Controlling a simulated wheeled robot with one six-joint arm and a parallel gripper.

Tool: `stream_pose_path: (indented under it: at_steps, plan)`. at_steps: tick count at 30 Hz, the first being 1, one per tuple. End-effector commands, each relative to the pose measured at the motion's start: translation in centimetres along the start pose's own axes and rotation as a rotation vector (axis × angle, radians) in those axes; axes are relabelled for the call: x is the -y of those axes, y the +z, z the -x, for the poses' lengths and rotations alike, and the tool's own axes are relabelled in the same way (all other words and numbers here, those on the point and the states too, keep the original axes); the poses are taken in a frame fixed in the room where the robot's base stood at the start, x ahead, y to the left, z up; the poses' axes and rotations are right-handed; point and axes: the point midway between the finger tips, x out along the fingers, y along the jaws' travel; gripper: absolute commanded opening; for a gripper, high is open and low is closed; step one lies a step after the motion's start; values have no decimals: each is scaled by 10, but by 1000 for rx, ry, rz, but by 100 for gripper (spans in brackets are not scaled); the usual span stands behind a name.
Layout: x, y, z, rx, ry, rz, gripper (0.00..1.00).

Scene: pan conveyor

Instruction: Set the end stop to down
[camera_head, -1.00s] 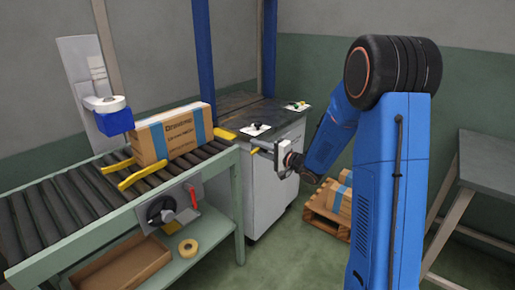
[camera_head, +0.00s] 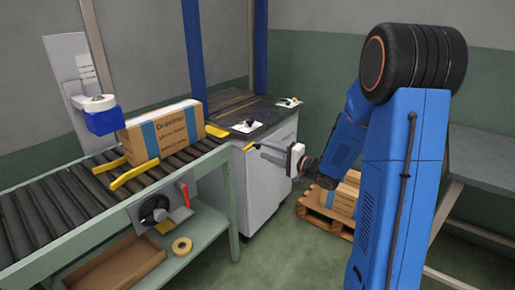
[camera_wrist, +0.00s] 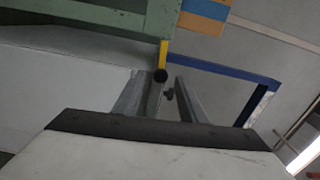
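The end stop (camera_head: 218,131) is a yellow bar across the right end of the roller conveyor (camera_head: 77,199), and it stands up above the rollers. Its yellow handle with a dark knob (camera_wrist: 161,75) sticks out below the conveyor's end. My gripper (camera_head: 264,151) is to the right of the handle, in front of the grey cabinet. In the wrist view my gripper (camera_wrist: 166,82) has its two fingers apart with a gap between them. The knob appears at the fingertips, between them in the picture. I cannot tell whether they touch it.
A cardboard box (camera_head: 160,134) stands on the rollers behind yellow guide arms (camera_head: 133,175). A panel with a black dial and red lever (camera_head: 183,192) is on the conveyor's side. The cabinet (camera_head: 262,185) stands close behind my gripper. A pallet (camera_head: 325,213) with boxes is on the floor.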

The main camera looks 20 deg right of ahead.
Motion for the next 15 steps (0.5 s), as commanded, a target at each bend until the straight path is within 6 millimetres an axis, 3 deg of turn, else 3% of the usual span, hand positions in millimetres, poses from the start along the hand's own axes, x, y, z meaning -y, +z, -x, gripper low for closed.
stream_pose_path:
  at_steps: [6, 15]
  plan:
    - [0, -1, 39, -4, 1, 0, 38]
    - [-1, -1, 76, -2, 2, 0, 38]
